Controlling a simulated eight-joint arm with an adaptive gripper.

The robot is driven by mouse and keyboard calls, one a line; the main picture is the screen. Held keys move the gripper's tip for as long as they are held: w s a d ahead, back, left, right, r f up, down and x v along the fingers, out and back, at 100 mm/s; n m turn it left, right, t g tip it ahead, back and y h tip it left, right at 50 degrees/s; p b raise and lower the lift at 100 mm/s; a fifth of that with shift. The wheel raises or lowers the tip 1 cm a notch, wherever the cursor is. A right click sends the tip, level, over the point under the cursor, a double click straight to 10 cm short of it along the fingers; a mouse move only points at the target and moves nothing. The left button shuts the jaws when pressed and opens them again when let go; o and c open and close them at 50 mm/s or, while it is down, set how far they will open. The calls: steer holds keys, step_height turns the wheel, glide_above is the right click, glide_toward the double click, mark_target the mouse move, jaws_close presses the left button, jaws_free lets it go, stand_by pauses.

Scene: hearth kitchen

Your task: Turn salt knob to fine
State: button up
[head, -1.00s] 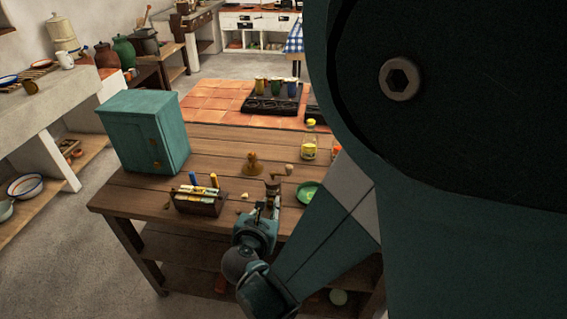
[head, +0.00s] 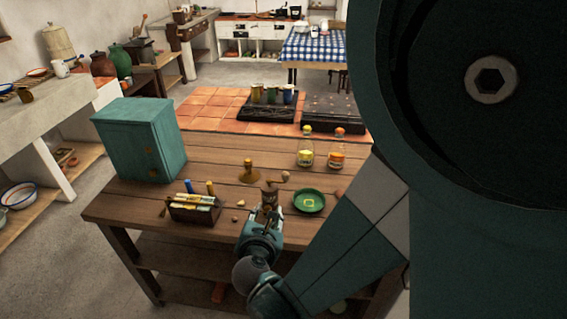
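A brown mill-like thing with a side crank (head: 270,192) stands on the wooden table, just beyond my gripper (head: 266,213). It may be the salt mill, but no knob or fine marking can be made out. A brown thing with a round base and upright stem (head: 248,172) stands a little farther back. My gripper reaches toward the mill's lower part, which it partly hides. The fingers are small and overlap the mill, so I cannot tell whether they touch it or how far apart they are.
A teal cabinet (head: 138,140) stands at the table's back left. A wooden caddy (head: 194,209) is left of my gripper.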

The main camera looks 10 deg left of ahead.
steer(key=shift+s+r, duration=0.1)
steer(key=v, duration=1.1)
steer(key=shift+s, duration=0.35)
steer(key=shift+r, duration=0.1)
stand_by(0.5)
steer(key=w+d+r+m+g+h+p, duration=0.1)
steer(key=w+d+r+m+g, duration=0.1)
steer(key=d+m, duration=0.75)
steer(key=w+d+r+m+g+h+p, duration=0.15)
steer(key=d+m, duration=0.45)
steer(key=d, duration=0.6)
steer(key=s+d+r+m+g, duration=0.1)
steer(key=s+d+r+m, duration=0.3)
steer(key=d+m, duration=0.2)
steer(key=s+d+r+m+g+y, duration=0.1)
steer(key=s+d+r+m, duration=0.3)
steer(key=d+m, duration=0.3)
steer(key=s+m+p, duration=0.1)
steer(key=m, duration=0.3)
steer(key=shift+s+d+r+g, duration=0.25)
steer(key=shift+s+d+g, duration=0.05)
steer(key=shift+s+g, duration=0.05)
